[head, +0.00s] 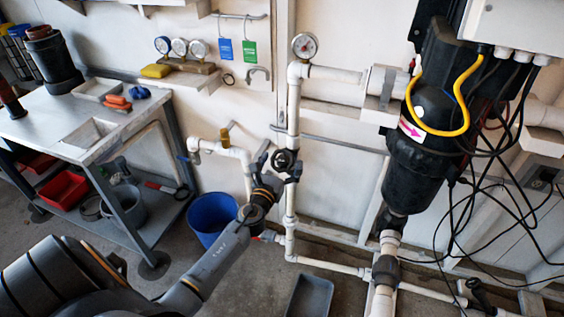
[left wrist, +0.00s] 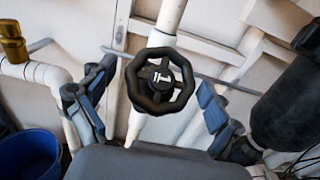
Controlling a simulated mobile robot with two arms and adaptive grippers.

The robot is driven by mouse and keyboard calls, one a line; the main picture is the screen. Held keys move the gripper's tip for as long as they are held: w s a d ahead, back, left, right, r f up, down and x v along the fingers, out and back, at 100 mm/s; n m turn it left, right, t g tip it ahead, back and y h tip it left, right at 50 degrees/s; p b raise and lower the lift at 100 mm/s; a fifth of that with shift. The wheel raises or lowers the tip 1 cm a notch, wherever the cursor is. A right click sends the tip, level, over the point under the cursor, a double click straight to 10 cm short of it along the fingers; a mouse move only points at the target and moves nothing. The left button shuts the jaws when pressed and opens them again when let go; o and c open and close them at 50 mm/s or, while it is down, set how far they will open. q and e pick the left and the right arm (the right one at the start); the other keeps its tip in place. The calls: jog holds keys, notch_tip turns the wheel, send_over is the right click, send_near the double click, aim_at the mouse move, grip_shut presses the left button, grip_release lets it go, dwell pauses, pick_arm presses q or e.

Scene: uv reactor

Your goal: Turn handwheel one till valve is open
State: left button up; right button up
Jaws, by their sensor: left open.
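A black handwheel (head: 281,160) with several spokes is mounted on the white vertical pipe (head: 292,120). In the left wrist view the handwheel (left wrist: 160,83) faces me, with a white mark on its hub. My left gripper (head: 275,172) is at the wheel, and its arm comes in from the lower left. In the left wrist view my left gripper (left wrist: 156,80) is open, with one blue-grey finger on each side of the wheel. A gap shows between each finger and the rim. My right gripper is not in view.
A metal workbench (head: 52,115) stands at the left. A blue bucket (head: 212,215) is on the floor near my arm. A pressure gauge (head: 304,46) tops the pipe. A black reactor housing (head: 412,170) with loose cables stands at the right.

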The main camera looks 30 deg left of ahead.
pick_arm(q)
jog(key=c, duration=1.1)
jog(key=shift+n+y, duration=0.3)
jog(key=shift+n, duration=0.1)
